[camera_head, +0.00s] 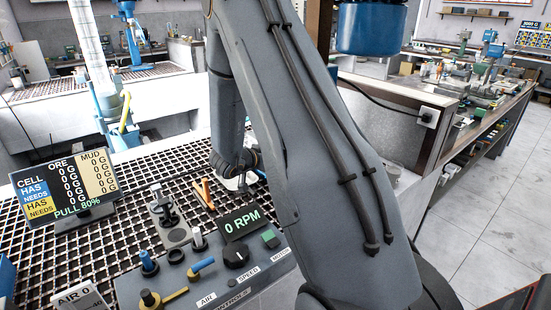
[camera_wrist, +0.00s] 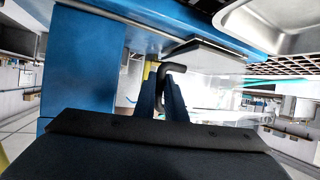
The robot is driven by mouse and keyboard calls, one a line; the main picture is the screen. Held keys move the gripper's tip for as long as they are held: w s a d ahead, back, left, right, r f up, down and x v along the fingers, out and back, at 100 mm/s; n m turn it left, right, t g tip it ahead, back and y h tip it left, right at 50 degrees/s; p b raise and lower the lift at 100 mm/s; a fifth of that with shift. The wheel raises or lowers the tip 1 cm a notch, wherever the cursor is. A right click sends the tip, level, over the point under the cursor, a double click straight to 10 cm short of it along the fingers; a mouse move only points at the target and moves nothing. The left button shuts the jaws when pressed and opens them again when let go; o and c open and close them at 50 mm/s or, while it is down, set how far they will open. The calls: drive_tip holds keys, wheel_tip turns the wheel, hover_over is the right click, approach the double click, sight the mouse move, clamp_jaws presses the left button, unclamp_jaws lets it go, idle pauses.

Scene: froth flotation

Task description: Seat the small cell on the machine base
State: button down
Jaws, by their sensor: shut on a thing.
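My gripper (camera_wrist: 163,98) shows in the wrist view, with its two dark fingers shut on a black bent handle (camera_wrist: 162,68). A pale, clear-walled body (camera_wrist: 212,88) lies just beyond and to the right of the handle and looks like the small cell. Its lower edges are washed out by glare. A blue upright (camera_wrist: 85,62) and a blue beam over it, which look like the machine's frame, stand close on the left and top. Whether the cell touches the base I cannot tell. In the head view my arm hides the fingers and the cell.
A grey control panel (camera_head: 215,275) with knobs and levers and a display reading 0 RPM (camera_head: 241,222) stands by the black grating (camera_head: 115,255). A readout screen (camera_head: 66,187) is at left. A blue cylinder (camera_head: 370,28) hangs at top right. A steel tray (camera_wrist: 285,25) shows in the wrist view.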

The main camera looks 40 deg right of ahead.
drive_tip(key=shift+f, duration=0.1)
drive_tip(key=c, duration=1.7)
unclamp_jaws()
drive_tip(key=shift+c, duration=0.2)
drive_tip(key=shift+a, duration=0.1)
drive_tip(key=b+v, duration=0.2)
drive_tip(key=v, duration=0.5)
drive_tip(key=shift+a, duration=0.25)
drive_tip(key=shift+s, duration=0.15)
